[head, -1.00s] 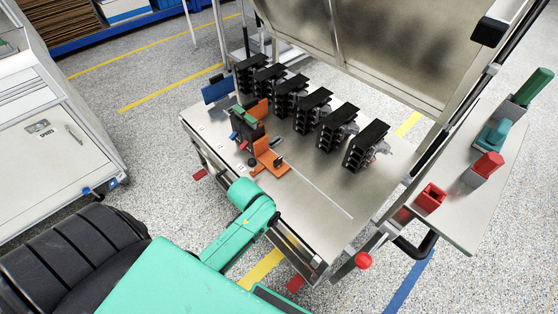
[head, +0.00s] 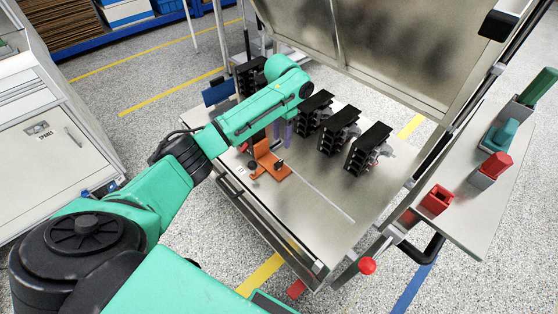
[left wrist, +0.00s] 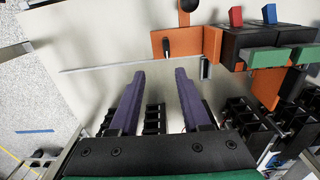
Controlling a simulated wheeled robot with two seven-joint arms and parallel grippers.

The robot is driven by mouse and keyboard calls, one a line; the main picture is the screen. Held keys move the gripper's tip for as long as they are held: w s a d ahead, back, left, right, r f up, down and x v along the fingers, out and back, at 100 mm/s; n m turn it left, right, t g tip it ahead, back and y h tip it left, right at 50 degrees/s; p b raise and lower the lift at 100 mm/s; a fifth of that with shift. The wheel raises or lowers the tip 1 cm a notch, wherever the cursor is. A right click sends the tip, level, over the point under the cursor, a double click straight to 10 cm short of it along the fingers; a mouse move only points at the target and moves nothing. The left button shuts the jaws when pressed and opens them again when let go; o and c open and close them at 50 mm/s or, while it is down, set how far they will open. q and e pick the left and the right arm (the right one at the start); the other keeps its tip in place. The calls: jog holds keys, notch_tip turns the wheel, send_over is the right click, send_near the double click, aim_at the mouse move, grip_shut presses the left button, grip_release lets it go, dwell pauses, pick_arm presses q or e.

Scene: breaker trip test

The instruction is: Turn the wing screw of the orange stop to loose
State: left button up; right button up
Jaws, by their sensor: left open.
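The orange stop (head: 268,160) stands on the steel bench top (head: 310,235). It also shows upright at the top of the left wrist view (left wrist: 186,43). A small dark wing screw (left wrist: 166,47) is on its plate, and a round black knob (left wrist: 187,5) shows beyond it; which way the wing points is too small to tell. My left gripper (left wrist: 159,76) is open and empty, its purple fingers short of the stop and apart from it. In the head view its fingers (head: 284,131) show partly, behind the stop, under my green arm. My right gripper is not in view.
A black block with a green bar (left wrist: 265,57) and red and blue pieces adjoins the stop. A row of black breakers (head: 369,149) stands behind. A thin rail (head: 318,190) runs right from the stop. The bench front is clear.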

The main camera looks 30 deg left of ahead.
aim_at(279, 162)
pick_arm(q)
jog(key=f, duration=0.4)
jog(key=f+b, duration=0.1)
jog(key=f, duration=0.3)
jog(key=a+f+b, duration=0.1)
jog(key=f, duration=0.4)
jog(key=shift+w+a, duration=0.1)
jog(key=shift+w, duration=0.15)
grip_shut()
